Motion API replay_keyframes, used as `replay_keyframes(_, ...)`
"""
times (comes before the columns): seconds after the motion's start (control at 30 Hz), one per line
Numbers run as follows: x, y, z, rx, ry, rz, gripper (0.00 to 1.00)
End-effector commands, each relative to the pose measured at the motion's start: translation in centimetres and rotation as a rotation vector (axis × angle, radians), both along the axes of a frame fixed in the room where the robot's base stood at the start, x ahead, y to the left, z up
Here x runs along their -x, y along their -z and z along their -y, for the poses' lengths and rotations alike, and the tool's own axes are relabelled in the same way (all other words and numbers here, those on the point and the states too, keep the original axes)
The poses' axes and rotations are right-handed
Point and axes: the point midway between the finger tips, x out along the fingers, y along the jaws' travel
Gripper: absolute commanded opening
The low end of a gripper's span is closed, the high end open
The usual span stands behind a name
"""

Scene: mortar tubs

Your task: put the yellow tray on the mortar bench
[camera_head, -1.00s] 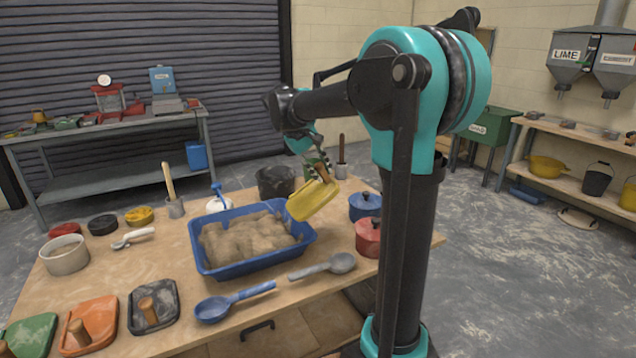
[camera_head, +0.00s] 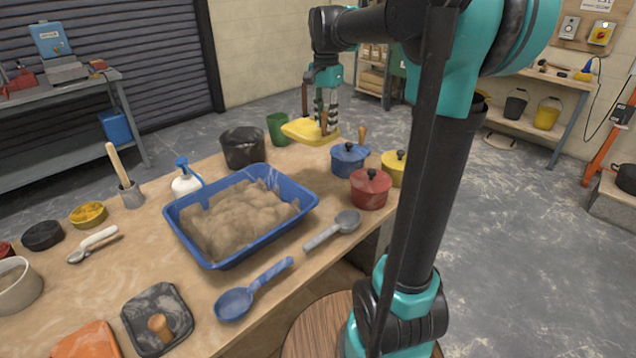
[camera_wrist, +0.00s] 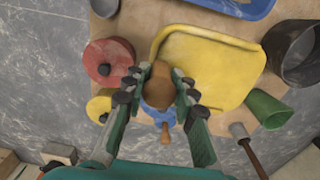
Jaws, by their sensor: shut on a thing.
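The yellow tray (camera_head: 306,131) has a brown wooden handle. In the wrist view the tray (camera_wrist: 208,65) lies level in front of the fingers, and the handle (camera_wrist: 158,88) sits between them. My gripper (camera_head: 325,115) points down and is shut on this handle; it also shows in the wrist view (camera_wrist: 158,92). The tray is over the far end of the wooden bench (camera_head: 160,235), behind the blue lidded pot (camera_head: 348,160). I cannot tell whether its underside touches the bench.
A blue tub of mortar (camera_head: 215,258) fills the bench's middle. A black bucket (camera_head: 243,148), a green cup (camera_head: 281,130), a red pot (camera_head: 370,188) and a yellow pot (camera_head: 394,169) stand near the tray. Two ladles lie at the front edge.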

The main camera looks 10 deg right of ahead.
Motion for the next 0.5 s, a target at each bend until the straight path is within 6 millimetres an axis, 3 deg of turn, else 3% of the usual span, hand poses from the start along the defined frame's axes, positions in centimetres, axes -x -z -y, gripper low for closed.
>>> replay_keyframes(0.17, 0.0, 2.6, -0.1, -0.004, 0.016, 0.006, 0.00)
replay_keyframes(0.5, 0.0, 11.0, 0.0, -0.003, 0.014, 0.006, 0.00)
